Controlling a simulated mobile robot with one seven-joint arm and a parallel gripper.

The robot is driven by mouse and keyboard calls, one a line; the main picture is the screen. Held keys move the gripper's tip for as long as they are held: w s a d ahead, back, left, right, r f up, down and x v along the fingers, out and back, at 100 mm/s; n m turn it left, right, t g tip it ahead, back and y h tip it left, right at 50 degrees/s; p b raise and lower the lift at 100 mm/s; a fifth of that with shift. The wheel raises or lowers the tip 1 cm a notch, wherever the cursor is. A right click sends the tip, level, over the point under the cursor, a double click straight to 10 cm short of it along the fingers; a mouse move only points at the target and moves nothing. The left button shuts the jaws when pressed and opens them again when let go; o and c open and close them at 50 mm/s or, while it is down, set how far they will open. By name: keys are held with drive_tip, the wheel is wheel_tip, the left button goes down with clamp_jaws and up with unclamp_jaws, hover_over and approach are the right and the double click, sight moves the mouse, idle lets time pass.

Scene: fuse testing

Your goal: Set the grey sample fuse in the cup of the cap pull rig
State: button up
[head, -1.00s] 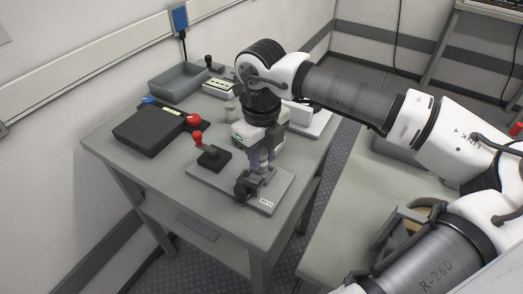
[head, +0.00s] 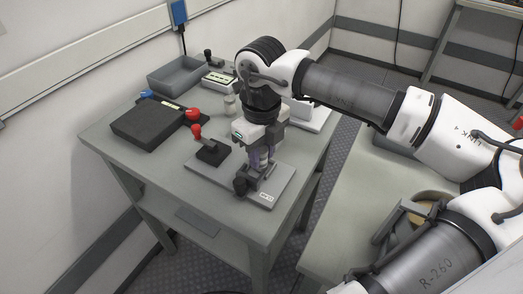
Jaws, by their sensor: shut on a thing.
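The cap pull rig is a grey plate (head: 222,182) on the front right of the table, with a white label, a dark clamp-like part (head: 241,186) and a red-knobbed lever on a black block (head: 212,152). My gripper (head: 262,160) points straight down over the right part of the plate, close above the rig's fittings. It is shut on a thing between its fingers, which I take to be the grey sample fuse. The fuse itself is too small and too covered by the fingers to make out. The cup is hidden under or behind the gripper.
A black foam-like block (head: 148,127) lies on the table's left, with a red knob (head: 193,114) beside it. A grey bin (head: 180,80) and a small labelled box (head: 218,82) stand at the back. A white device (head: 308,115) is behind my gripper. The table's front left is clear.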

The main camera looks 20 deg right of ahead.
drive_tip(key=shift+f+b, duration=0.3)
drive_tip(key=shift+f, duration=0.1)
drive_tip(key=o, duration=1.1)
